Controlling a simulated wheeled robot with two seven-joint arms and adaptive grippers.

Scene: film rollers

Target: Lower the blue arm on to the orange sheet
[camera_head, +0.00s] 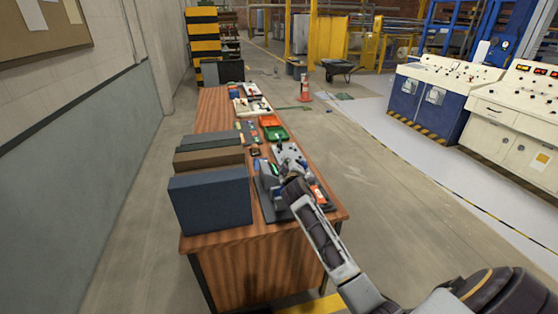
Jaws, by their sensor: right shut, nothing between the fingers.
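My right arm comes in from the lower right, and its gripper (280,182) is at the near right part of the wooden table. It is shut and empty, over or beside a dark grey device (270,200). A light grey plate with dark knobs (291,154) lies just behind it. A small orange-red piece (318,193) shows right of my gripper; I cannot tell whether it is the orange sheet. The blue arm cannot be made out clearly; my gripper and wrist hide part of this spot. My left gripper is out of view.
A large blue-grey box (210,202) stands at the table's near left, with brown and grey boxes behind it. Red and green trays (275,133) lie farther back. The wooden table (250,279) has a bare front edge. Open floor lies to its right.

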